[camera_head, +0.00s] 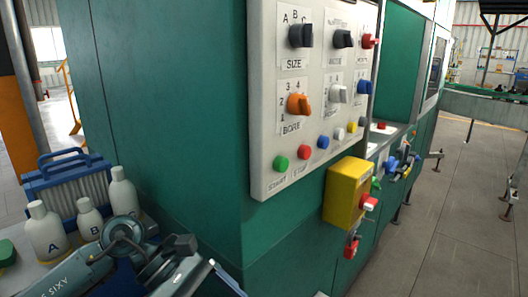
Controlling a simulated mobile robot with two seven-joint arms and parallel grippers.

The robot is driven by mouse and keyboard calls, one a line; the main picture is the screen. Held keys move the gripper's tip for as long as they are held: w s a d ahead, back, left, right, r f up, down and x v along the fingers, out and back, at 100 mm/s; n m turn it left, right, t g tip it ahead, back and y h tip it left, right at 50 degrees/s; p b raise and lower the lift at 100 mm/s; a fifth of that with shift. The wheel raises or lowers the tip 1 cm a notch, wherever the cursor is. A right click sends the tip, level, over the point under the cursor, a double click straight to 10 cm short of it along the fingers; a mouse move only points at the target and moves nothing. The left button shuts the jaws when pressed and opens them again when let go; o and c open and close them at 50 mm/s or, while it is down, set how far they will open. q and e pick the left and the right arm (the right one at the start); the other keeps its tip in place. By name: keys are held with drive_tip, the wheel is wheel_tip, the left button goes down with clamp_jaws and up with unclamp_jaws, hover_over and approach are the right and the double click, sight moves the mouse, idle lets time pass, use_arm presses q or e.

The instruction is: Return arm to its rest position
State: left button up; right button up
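My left arm (90,267) comes in at the lower left, grey-blue with a round joint. What looks like its gripper (183,262) is at the bottom edge in front of the green machine, partly cut off. I cannot tell whether it is open or shut, and I see nothing clearly held in it. My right gripper is not in view. White bottles stand just behind the arm: one marked A (47,232), one marked B (89,219), and a third (122,192) behind. The arm hides their lower parts in places.
A green machine (165,110) fills the middle. Its panel (268,100) carries knobs and coloured buttons. A yellow box (343,192) with a red button juts out below. A blue crate (62,185) is behind the bottles. Open floor (450,240) lies at the right.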

use_arm(q)
drive_tip(key=w+d+r+n+t+h+p, duration=0.1)
drive_tip(key=d+r+n+t+h, duration=0.35)
drive_tip(key=n, duration=0.65)
drive_tip(key=d+r+n+t+h+p, duration=0.1)
drive_tip(key=d+r+n+t+h, duration=0.15)
drive_tip(key=n+t+h, duration=0.45)
drive_tip(key=w+a+f+n+t+y+p, duration=0.1)
drive_tip(key=a+f+n+t+y, duration=0.4)
drive_tip(key=n, duration=0.9)
drive_tip(key=w+a+f+n+t+y+p, duration=0.1)
drive_tip(key=a+f+n+t+y, duration=0.45)
drive_tip(key=n, duration=0.85)
drive_tip(key=s+a+f+n+g+y, duration=0.1)
drive_tip(key=s+f+n+g+y, duration=0.2)
drive_tip(key=f, duration=0.4)
drive_tip(key=s+a+f+n+g+y+p, duration=0.1)
drive_tip(key=s+f+n+g+y, duration=0.3)
drive_tip(key=s+f+n, duration=0.3)
drive_tip(key=shift+s+a+f+g, duration=0.15)
drive_tip(key=shift+s+f+g, duration=0.1)
drive_tip(key=shift+f+g, duration=0.35)
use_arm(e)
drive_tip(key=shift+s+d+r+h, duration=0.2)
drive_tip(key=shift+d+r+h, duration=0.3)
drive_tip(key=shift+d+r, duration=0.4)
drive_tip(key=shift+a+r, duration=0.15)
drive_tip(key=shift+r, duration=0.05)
